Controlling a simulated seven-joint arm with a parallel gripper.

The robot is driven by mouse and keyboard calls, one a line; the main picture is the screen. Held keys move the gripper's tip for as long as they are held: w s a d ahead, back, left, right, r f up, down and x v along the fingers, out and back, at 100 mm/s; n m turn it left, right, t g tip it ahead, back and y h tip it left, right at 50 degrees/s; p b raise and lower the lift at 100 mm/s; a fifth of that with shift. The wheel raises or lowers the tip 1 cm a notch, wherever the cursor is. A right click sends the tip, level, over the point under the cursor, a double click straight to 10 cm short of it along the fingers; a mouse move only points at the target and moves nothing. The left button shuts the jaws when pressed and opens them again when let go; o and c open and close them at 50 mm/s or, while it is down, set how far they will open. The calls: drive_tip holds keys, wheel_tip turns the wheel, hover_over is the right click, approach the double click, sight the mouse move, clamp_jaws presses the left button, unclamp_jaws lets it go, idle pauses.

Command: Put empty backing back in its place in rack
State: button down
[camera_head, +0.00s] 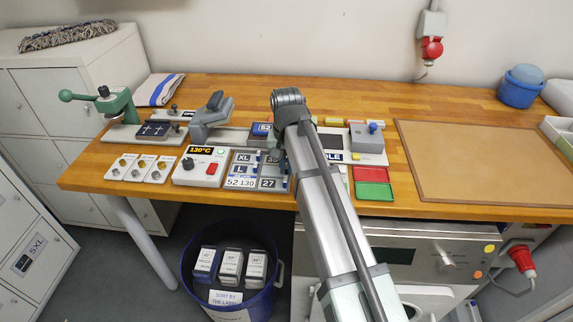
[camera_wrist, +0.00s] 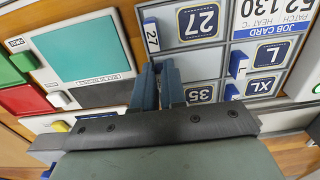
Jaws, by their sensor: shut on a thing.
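In the wrist view the rack (camera_wrist: 228,36) appears turned around. My gripper (camera_wrist: 160,72) has its two narrow blue-grey fingers close together over the rack, at the edge of the 35 cell and just below the 27 cell. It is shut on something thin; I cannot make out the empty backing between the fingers. In the head view my arm hides the fingertips.
A blue-edged tab marked 27 (camera_wrist: 151,35) stands beside the 27 label; blue-and-white tabs stand by L and XL. A 130°C control box (camera_head: 200,168) is left of the rack. Red and green trays (camera_head: 372,191) are right. A brown board (camera_head: 485,160) lies farther right, bare.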

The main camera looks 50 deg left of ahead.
drive_tip(key=shift+f, duration=0.15)
drive_tip(key=c, duration=1.2)
unclamp_jaws()
wheel_tip(320, 180, up, 12)
drive_tip(key=shift+r, duration=0.2)
